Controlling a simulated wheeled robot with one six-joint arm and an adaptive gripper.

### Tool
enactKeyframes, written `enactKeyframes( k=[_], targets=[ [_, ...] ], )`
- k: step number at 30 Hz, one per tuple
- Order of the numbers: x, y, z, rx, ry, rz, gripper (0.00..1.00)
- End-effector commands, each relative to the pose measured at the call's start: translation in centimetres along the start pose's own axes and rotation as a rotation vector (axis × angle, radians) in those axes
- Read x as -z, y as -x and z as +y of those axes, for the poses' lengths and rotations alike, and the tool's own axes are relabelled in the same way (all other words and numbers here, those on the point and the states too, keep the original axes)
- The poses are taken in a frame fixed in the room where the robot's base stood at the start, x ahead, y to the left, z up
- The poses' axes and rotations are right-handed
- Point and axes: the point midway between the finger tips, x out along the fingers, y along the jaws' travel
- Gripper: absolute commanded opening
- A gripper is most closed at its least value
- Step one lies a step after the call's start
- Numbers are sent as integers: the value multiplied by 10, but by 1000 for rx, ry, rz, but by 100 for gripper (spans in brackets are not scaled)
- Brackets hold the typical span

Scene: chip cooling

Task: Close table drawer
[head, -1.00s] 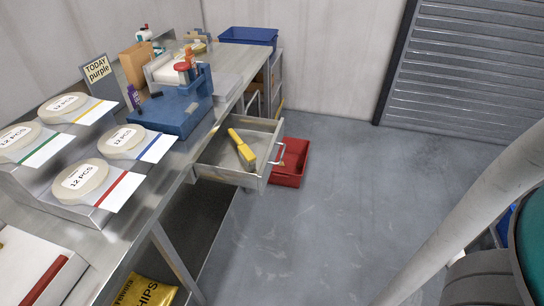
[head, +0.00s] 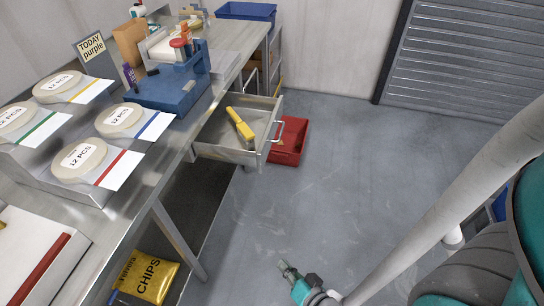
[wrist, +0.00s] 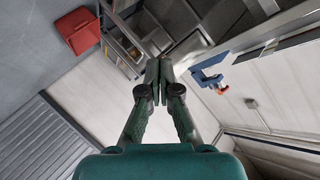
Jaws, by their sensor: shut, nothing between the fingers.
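The table drawer (head: 228,152) is pulled out from under the metal table (head: 150,165), with its bar handle (head: 277,131) on the right end. A yellow tool (head: 241,125) lies inside it. In the wrist view my gripper (wrist: 159,66) has its fingers together and empty. The open drawer also shows beyond the fingers in the wrist view (wrist: 122,48). In the head view my gripper's tip (head: 287,268) is low over the floor, in front and to the right of the drawer, well apart from the handle.
A red bin (head: 289,140) stands on the floor just behind the drawer's handle end. A blue tray (head: 246,10) sits at the table's far end. A yellow chips bag (head: 145,278) is below the table. The grey floor (head: 340,180) to the right is clear.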

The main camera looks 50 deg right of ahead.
Motion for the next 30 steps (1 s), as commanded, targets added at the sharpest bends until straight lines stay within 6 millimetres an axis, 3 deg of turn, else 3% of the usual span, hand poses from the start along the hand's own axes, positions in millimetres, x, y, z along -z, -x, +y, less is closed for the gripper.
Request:
enactKeyframes(
  k=[1, 8, 15, 18, 22, 30],
  targets=[
    [8, -21, 6, -5, -72, 19, 0],
    [53, -96, 28, 37, -387, 74, 0],
    [139, -154, 53, 165, -661, 154, 0],
    [176, -166, 63, 227, -739, 183, 0],
    [211, -172, 71, 287, -801, 209, 0],
    [230, -183, 72, 322, -828, 218, 0]
  ],
)
